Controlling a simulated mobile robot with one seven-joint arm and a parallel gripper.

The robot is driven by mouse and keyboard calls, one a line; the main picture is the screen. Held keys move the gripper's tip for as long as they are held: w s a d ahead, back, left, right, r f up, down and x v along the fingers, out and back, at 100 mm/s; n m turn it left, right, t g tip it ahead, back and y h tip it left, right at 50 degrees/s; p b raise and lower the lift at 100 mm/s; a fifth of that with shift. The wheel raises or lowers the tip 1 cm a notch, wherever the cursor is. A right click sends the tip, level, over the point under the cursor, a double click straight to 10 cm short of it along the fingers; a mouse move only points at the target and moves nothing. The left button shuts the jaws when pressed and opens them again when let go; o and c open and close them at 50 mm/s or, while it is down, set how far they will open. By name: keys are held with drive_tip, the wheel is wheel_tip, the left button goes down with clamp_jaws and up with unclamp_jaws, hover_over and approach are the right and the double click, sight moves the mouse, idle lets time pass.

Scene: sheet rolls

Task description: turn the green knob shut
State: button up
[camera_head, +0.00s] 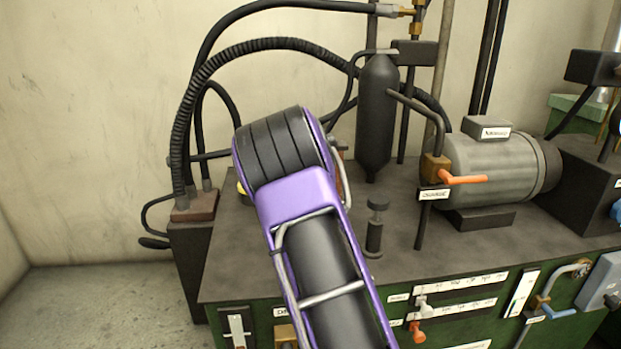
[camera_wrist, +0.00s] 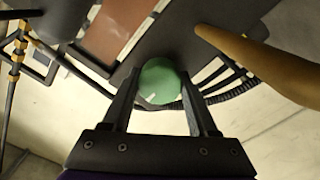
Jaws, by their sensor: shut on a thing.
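The green knob (camera_wrist: 160,82) shows in the wrist view as a round green disc with a small pale mark near its lower edge. My gripper (camera_wrist: 157,95) has its two dark fingers on either side of the knob, shut on it. In the head view my purple and black arm reaches over the bench and hides both the knob and the gripper.
A dark bench top (camera_head: 300,265) carries a black cylinder (camera_head: 377,118), a grey motor (camera_head: 500,165) and an orange-handled valve (camera_head: 462,179). Black hoses (camera_head: 265,45) arch behind my arm. In the wrist view a tan bar (camera_wrist: 265,65) lies close on the right.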

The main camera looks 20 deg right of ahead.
drive_tip(key=o, duration=1.4)
drive_tip(key=shift+s, duration=0.15)
drive_tip(key=s+a, duration=0.1)
drive_tip(key=s, duration=0.4)
drive_tip(key=s+a, duration=0.1)
drive_tip(key=s, duration=0.5)
drive_tip(key=s+a, duration=0.1)
drive_tip(key=s, duration=0.5)
drive_tip(key=shift+a, duration=0.25)
drive_tip(key=shift+w, duration=0.1)
